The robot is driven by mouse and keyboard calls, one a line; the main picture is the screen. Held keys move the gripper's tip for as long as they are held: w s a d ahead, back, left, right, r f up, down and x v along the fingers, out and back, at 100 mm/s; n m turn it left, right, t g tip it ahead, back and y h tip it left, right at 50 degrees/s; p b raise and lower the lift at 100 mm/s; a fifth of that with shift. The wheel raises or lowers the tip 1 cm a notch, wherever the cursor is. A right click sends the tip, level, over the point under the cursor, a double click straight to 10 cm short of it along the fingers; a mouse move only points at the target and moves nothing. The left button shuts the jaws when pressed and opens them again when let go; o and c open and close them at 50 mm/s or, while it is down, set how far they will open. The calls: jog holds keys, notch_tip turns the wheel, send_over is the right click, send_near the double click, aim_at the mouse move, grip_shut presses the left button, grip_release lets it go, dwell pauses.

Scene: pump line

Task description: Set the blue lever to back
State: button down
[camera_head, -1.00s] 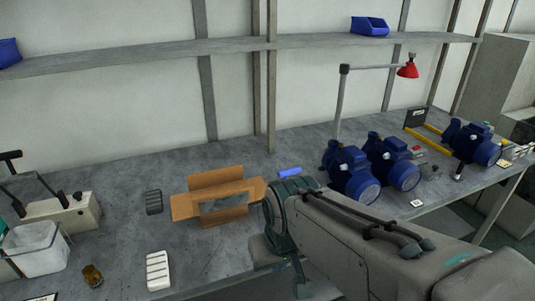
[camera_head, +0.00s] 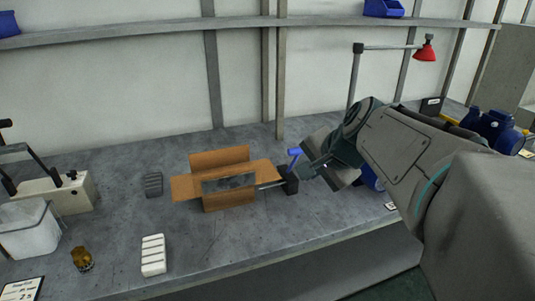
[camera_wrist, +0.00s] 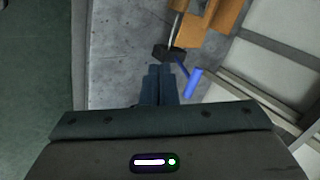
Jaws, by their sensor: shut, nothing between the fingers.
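The blue lever (camera_head: 295,153) stands up from a small black base (camera_head: 289,181) on the bench, right of the open cardboard box. In the wrist view, the blue lever (camera_wrist: 193,83) shows its handle just right of my fingertips, and the black base (camera_wrist: 167,53) is just beyond them. My gripper (camera_wrist: 159,72) is shut with nothing between its fingers, close beside the lever. I cannot tell whether it touches the lever. In the head view my wrist is just right of the lever and the fingertips are not clear.
A cardboard box (camera_head: 227,203) with open flaps stands left of the lever, with a metal rod between it and the base. A white ribbed block (camera_head: 153,255) and an amber jar (camera_head: 82,259) lie farther left. A shelf runs above.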

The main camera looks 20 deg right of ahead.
jog(key=w+d+r+m+t+b, duration=0.1)
jog(key=w+d+r+m+t, duration=0.1)
jog(key=d+m, duration=0.2)
jog(key=shift+d+m+h+b, duration=0.3)
jog(key=shift+d+h+b, duration=0.1)
jog(key=shift+d, duration=0.85)
jog(key=w+r+b+x, duration=0.1)
jog(key=r+x, duration=0.1)
jog(key=x, duration=1)
jog(key=shift+w+f, duration=0.2)
jog(key=shift+w, duration=0.5)
jog(key=shift+r, duration=0.15)
